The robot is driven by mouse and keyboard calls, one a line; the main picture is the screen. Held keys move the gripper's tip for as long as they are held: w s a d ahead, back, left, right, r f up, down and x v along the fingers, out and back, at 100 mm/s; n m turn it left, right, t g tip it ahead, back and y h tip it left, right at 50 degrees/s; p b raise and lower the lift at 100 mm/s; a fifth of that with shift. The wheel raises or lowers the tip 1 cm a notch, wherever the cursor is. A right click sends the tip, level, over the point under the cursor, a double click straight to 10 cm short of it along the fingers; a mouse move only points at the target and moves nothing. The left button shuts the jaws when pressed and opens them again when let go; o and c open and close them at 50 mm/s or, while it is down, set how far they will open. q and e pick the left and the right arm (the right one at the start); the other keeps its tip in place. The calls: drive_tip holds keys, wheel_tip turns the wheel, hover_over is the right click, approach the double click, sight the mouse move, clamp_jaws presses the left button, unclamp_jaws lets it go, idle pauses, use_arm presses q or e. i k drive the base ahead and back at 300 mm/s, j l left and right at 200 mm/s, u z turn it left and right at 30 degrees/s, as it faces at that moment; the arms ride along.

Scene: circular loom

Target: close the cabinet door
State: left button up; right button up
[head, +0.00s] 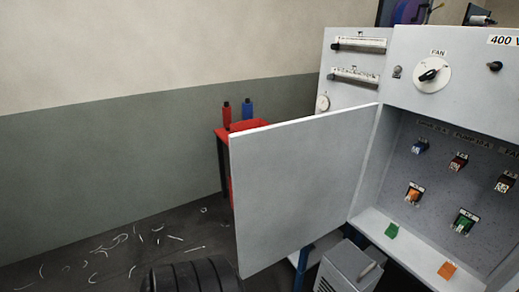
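The cabinet door (295,185) is a flat light grey panel in the head view. It stands wide open, swung out to the left from the left side of the cabinet opening. The grey cabinet (450,85) is on the right. Its open compartment (395,155) shows several coloured switches or sockets on the back wall. A green piece (391,230) and an orange piece (447,270) lie on the compartment's bottom ledge. Neither of my grippers is in view.
A red stand (224,140) with a red bottle (227,115) and a blue bottle (247,109) is behind the door. A grey box (345,270) sits below the cabinet. Pale scraps litter the floor at left. A dark ribbed object (192,277) shows at the bottom edge.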

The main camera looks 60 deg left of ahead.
sight(294, 183)
drive_tip(key=j, duration=0.5)
drive_tip(key=k+j+z, duration=0.1)
drive_tip(key=j, duration=0.45)
drive_tip(key=k+j, duration=0.1)
drive_tip(key=j, duration=0.4)
drive_tip(key=k+j+z, duration=0.15)
drive_tip(key=j, duration=0.9)
